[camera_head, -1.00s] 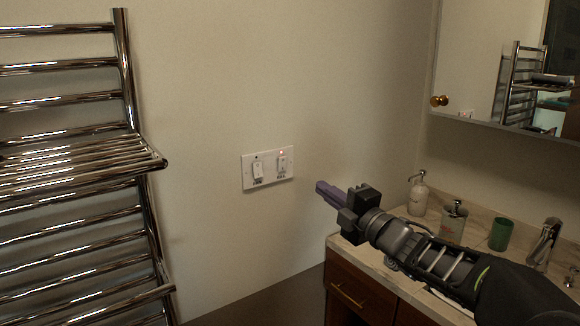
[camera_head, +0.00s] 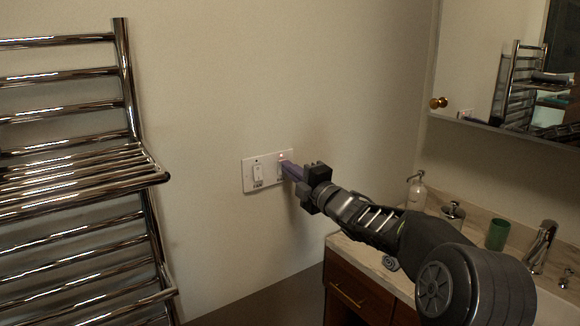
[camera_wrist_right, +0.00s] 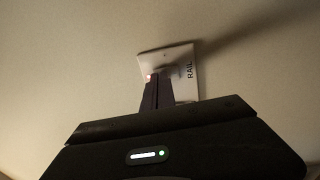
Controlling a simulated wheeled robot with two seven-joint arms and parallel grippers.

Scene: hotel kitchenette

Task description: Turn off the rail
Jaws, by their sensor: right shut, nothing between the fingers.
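A white wall plate (camera_head: 250,184) with two rocker switches is fixed to the wall. The left switch (camera_head: 258,172) shows a dark dot above it. The right switch has a lit red light (camera_head: 281,156) above it and is mostly hidden behind my right gripper (camera_head: 287,167). In the right wrist view the plate (camera_wrist_right: 185,58) carries the printed word RAIL, and the red light glows beside my shut fingers (camera_wrist_right: 159,82). The fingertips are at the right switch; I cannot tell whether they touch it. My left gripper is not in view.
A chrome towel rail (camera_head: 135,100) stands against the wall at left. At right is a vanity counter (camera_head: 345,244) with a soap dispenser (camera_head: 417,192), a green cup (camera_head: 497,234) and a tap (camera_head: 541,243). A mirror cabinet (camera_head: 495,128) hangs above.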

